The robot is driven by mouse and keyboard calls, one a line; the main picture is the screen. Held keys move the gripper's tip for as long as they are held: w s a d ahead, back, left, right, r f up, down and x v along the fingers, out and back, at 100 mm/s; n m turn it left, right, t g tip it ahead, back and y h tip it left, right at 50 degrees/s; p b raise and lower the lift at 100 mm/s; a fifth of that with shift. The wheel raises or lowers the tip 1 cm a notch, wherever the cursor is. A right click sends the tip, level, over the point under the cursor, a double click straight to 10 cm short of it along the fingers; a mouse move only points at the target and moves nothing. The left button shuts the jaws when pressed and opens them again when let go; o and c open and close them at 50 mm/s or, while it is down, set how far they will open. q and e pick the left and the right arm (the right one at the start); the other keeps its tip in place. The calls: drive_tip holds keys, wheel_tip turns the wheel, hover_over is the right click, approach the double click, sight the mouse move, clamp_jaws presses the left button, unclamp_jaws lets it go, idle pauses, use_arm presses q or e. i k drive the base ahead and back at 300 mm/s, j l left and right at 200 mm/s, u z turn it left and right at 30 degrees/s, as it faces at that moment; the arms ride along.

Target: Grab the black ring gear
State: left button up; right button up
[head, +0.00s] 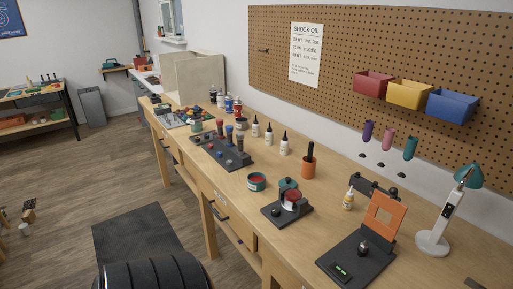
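I cannot make out a black ring gear anywhere in the head view; many parts on the bench are too small to tell apart. Neither of my grippers is in view. The long wooden workbench (325,207) runs from the far left to the near right. Dark holders on it include a long block (222,153) with several upright tools, a black stand (286,213) with a red and white round part, and a black base (345,262) with an orange upright plate (384,215).
A teal round tin (257,182), an orange cup (308,166), a small yellow bottle (348,200) and several dropper bottles (284,144) stand on the bench. A lamp (434,240) stands at right. Red, yellow and blue bins (454,107) hang on the pegboard. Floor at left is mostly open.

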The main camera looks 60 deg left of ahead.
sight(293, 195)
drive_tip(key=u, duration=1.6)
drive_tip(key=k+l+z, duration=0.1)
drive_tip(key=z, duration=0.3)
drive_tip(key=k+l, duration=0.05)
drive_tip(key=k, duration=0.05)
